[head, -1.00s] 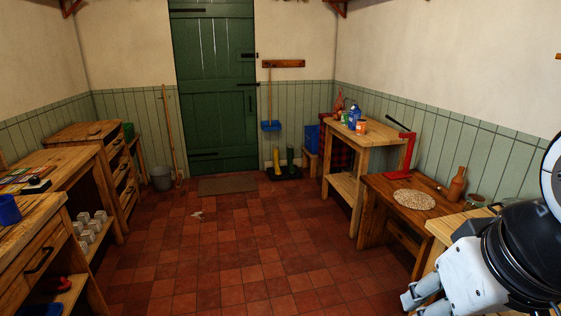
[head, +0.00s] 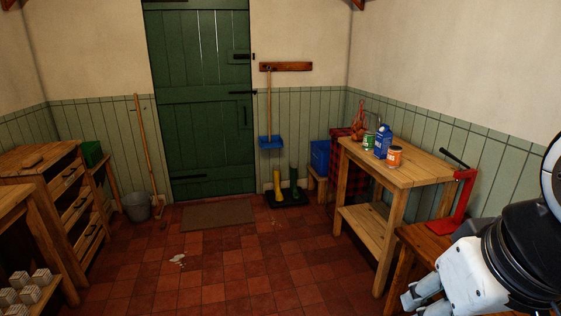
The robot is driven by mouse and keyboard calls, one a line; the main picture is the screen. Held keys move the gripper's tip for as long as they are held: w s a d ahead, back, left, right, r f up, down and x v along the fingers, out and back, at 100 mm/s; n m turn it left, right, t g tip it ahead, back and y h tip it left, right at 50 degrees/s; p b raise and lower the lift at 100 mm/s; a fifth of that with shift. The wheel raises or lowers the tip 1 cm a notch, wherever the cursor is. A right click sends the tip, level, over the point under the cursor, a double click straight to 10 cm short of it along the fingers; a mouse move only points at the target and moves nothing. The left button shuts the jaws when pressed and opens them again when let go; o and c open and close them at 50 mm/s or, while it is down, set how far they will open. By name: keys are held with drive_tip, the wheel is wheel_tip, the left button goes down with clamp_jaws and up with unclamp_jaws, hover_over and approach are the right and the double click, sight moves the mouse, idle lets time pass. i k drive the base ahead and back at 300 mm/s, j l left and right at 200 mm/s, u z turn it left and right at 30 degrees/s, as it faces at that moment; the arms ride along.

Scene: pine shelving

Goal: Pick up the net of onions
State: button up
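The net of onions (head: 360,121) looks like an orange-red bundle with a narrow top. It stands at the back of the tall pine table (head: 405,168), behind a green can (head: 369,141) and a blue carton (head: 383,141), which partly hide its lower part. My gripper (head: 410,303) is at the bottom right of the head view, well short of the net and far nearer to me. Nothing shows in it. Its fingers are partly cut off and seen side-on, so their opening is unclear.
An orange-labelled can (head: 394,157) stands near the tall table's front. Pine drawers (head: 60,195) line the left. The tiled floor (head: 235,265) between is open, with a small pale scrap on it.

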sight(359, 133)
drive_tip(key=i, duration=1.9)
drive_tip(key=i+j+z, duration=0.15)
drive_tip(key=i, duration=0.65)
drive_tip(key=i+j+z, duration=0.1)
drive_tip(key=i, duration=0.7)
